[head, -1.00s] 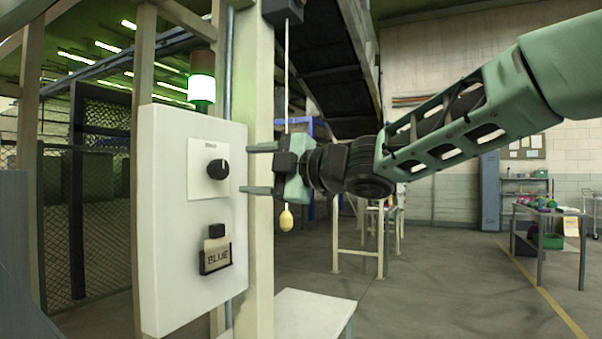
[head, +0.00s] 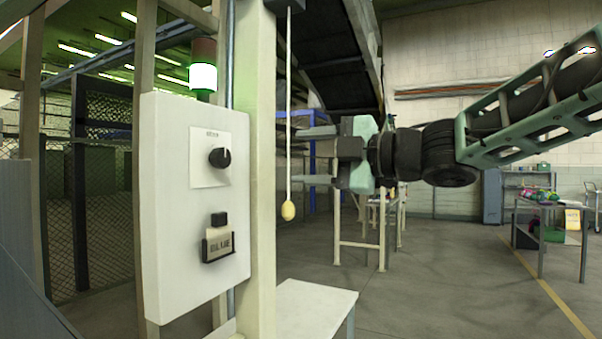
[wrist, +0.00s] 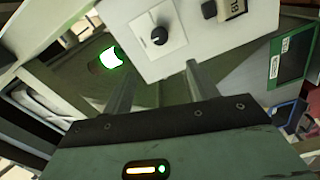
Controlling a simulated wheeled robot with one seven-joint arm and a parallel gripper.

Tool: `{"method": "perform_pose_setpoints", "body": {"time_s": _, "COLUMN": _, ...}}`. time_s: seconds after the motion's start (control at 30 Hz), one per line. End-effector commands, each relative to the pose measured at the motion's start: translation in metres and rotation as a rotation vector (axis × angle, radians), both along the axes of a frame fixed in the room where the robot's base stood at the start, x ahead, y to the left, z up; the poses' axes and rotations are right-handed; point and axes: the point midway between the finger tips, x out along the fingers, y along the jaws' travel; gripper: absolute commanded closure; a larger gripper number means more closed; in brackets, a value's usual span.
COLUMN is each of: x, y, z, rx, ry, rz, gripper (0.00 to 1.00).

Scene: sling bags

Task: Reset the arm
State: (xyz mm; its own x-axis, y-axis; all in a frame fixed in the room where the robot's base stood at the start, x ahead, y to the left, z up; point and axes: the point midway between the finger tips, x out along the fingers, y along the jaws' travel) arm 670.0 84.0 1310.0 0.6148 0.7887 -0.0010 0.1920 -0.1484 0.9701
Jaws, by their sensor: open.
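My arm comes in from the right in the head view. My gripper (head: 312,155) is open and empty, its two fingers pointing left. It stands to the right of the white control panel (head: 170,270) and the cream post, apart from the panel's knob. In the wrist view the two fingers of my gripper (wrist: 160,88) are spread, with nothing between them. The panel carries a black knob (head: 220,158) and, below it, a holder with a card reading BLUE (head: 218,245). The knob also shows in the wrist view (wrist: 159,36).
A pull cord with a yellow knob (head: 288,211) hangs close to my fingers. A lit green lamp (head: 202,78) tops the panel. A white table (head: 310,308) stands below. A bench with colourful items (head: 555,205) is at the right, with open floor before it.

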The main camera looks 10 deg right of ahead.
Motion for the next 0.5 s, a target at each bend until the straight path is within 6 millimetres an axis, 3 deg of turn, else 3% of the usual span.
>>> {"method": "perform_pose_setpoints", "body": {"time_s": 0.27, "x": 0.005, "y": 0.007, "z": -0.009, "rx": 0.049, "ry": 0.09, "rz": -0.069, "gripper": 0.41}}
{"method": "perform_pose_setpoints", "body": {"time_s": 0.37, "x": 0.01, "y": 0.012, "z": -0.033, "rx": 0.113, "ry": 0.255, "rz": -0.194, "gripper": 0.41}}
{"method": "perform_pose_setpoints", "body": {"time_s": 0.5, "x": -0.006, "y": 0.016, "z": -0.101, "rx": 0.171, "ry": 0.607, "rz": -0.427, "gripper": 0.41}}
